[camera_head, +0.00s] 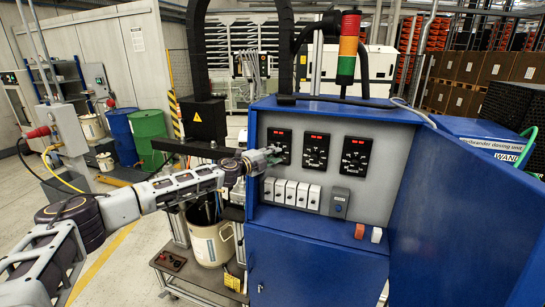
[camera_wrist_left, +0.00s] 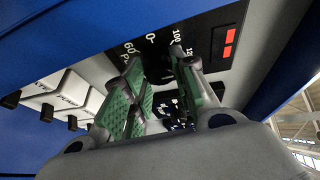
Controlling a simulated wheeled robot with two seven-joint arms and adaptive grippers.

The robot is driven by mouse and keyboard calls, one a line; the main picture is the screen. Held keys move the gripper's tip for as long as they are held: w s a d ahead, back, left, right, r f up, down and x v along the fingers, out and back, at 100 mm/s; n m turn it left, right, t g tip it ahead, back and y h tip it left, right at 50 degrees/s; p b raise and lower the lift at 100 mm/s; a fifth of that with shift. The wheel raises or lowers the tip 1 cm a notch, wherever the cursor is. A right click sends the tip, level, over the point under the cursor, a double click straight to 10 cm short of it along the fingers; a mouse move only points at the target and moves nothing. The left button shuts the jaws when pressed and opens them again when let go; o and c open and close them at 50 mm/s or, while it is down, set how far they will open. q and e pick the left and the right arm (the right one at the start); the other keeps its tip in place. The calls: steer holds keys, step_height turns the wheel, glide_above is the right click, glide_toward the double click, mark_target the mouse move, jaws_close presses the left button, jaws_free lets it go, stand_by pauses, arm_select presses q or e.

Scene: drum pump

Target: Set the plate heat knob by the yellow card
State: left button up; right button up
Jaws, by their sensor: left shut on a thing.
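A blue cabinet with a grey panel carries three black dial plates: left (camera_head: 284,138), middle (camera_head: 315,152) and right (camera_head: 356,156), each with red displays on top. My left gripper (camera_head: 266,158) is at the left dial, shut on its knob; the fingers hide most of the knob. In the left wrist view, my green-padded fingers (camera_wrist_left: 160,88) stand against the black dial plate (camera_wrist_left: 212,40), where white marks such as 0, 60 and 100 show. A yellow card (camera_head: 232,282) hangs low beside the cart; its writing is too small to read. My right gripper is not in view.
Below the dials is a row of white switches (camera_head: 290,192) and a grey box (camera_head: 339,203). The open blue door (camera_head: 450,215) stands at the right. A light bucket (camera_head: 210,243) sits on a cart left of the cabinet. A signal tower (camera_head: 348,48) stands on top.

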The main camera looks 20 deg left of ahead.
arm_select(q)
steer(key=shift+d+f, duration=0.1)
steer(key=o, duration=1)
steer(key=shift+o, duration=0.2)
steer(key=shift+s, duration=0.15)
steer(key=v, duration=1.1)
steer(key=shift+s+a, duration=0.3)
steer(key=shift+a, duration=0.1)
stand_by(0.4)
